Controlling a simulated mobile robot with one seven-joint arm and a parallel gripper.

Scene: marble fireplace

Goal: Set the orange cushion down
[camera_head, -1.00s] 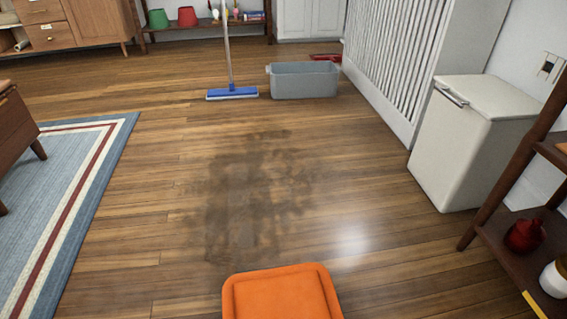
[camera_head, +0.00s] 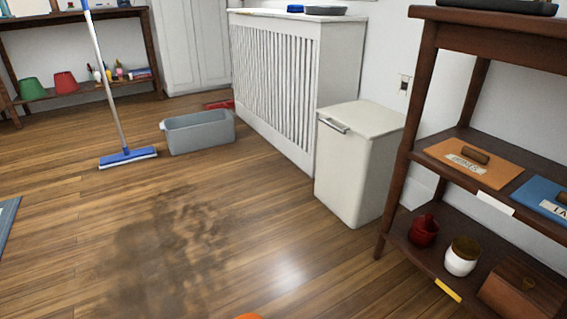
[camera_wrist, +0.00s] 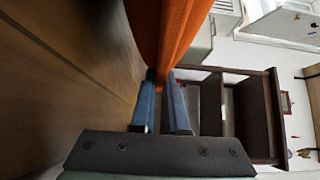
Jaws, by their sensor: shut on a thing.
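The orange cushion (camera_wrist: 172,35) fills the upper middle of the wrist view. My gripper (camera_wrist: 163,84) is shut on its edge, with a blue finger on each side of the fabric. In the head view only a small orange tip of the cushion (camera_head: 248,316) shows at the bottom edge, and the gripper is out of sight there. The cushion's far end is cut off in the wrist view, and I cannot tell how high it is above the floor.
A dark stain (camera_head: 165,250) marks the wooden floor ahead. A mop (camera_head: 127,157) and grey tub (camera_head: 200,132) stand beyond it. A white bin (camera_head: 355,165) and dark wooden shelf (camera_head: 395,190) with pots and folders stand at right. The floor between is clear.

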